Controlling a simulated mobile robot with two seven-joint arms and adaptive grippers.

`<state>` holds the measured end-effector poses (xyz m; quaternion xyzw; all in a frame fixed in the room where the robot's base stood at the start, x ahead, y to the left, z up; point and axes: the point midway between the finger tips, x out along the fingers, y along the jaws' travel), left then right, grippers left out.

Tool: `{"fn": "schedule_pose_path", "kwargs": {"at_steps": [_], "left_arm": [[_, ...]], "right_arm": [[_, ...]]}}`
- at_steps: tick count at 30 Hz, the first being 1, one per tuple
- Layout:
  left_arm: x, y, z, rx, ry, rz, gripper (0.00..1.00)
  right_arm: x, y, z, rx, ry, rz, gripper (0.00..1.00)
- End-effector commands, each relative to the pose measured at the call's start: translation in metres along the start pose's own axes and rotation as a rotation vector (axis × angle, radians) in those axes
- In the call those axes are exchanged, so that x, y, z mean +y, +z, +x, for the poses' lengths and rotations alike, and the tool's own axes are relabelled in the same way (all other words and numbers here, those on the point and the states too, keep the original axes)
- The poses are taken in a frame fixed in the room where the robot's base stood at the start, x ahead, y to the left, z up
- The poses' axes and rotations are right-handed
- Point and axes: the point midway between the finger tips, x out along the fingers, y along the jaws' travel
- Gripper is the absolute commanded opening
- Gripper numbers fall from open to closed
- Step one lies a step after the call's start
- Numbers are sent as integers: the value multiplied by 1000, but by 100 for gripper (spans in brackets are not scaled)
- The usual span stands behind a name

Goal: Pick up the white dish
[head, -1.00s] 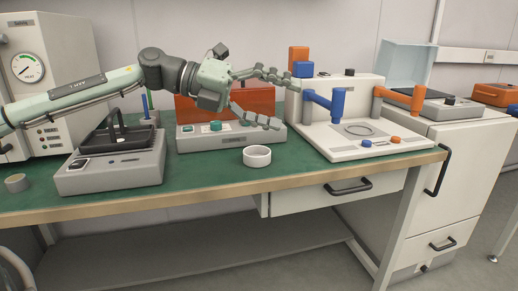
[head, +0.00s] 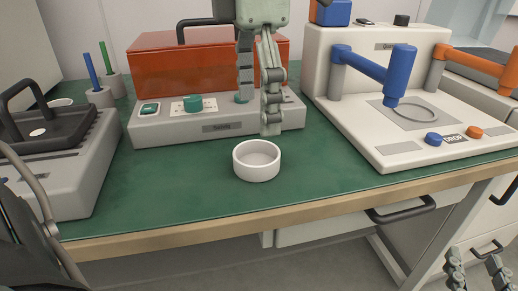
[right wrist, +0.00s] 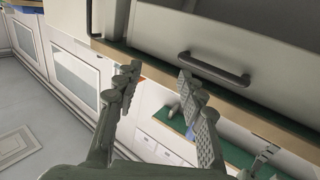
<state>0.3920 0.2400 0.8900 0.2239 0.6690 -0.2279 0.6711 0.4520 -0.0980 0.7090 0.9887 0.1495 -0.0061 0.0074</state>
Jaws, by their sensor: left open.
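The white dish (head: 257,172) is a small round open cup. It stands upright on the green bench top, near the front edge, and looks empty. My left gripper (head: 258,114) points down from above, just behind and above the dish in the head view. Its fingers are apart and hold nothing, and one fingertip shows close to the dish's back rim. Whether it touches the rim is hard to tell. My right gripper (head: 477,268) is low at the bottom right, away from the dish. In the right wrist view (right wrist: 160,82) its fingers are apart and empty.
A grey unit with an orange box (head: 160,70) stands behind the dish. A white station with blue and orange arms (head: 360,140) is at the right. A grey device with a black tray (head: 75,165) is at the left. The bench around the dish is clear.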

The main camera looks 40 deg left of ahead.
Motion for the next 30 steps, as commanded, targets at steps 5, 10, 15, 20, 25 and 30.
{"fn": "schedule_pose_path", "kwargs": {"at_steps": [5, 10, 15, 20, 25, 30], "left_arm": [[0, -2, 19, 10, 4, 3, 85], [-1, -2, 40, 9, 3, 3, 85], [-2, -2, 66, 7, 1, 2, 85], [-2, -2, 76, 4, 3, -1, 85], [-1, -1, 76, 3, 3, -2, 85], [-1, -1, 76, 3, 3, -1, 69]], "right_arm": [[-6, -14, 0, 69, -12, 12, 40], [-12, -29, -2, 143, -23, 24, 40], [-19, -47, -5, 236, -37, 41, 40], [-22, -58, -8, 283, -43, 49, 40], [-22, -59, -8, 287, -43, 49, 40], [-22, -59, -8, 286, -43, 49, 40]]}}
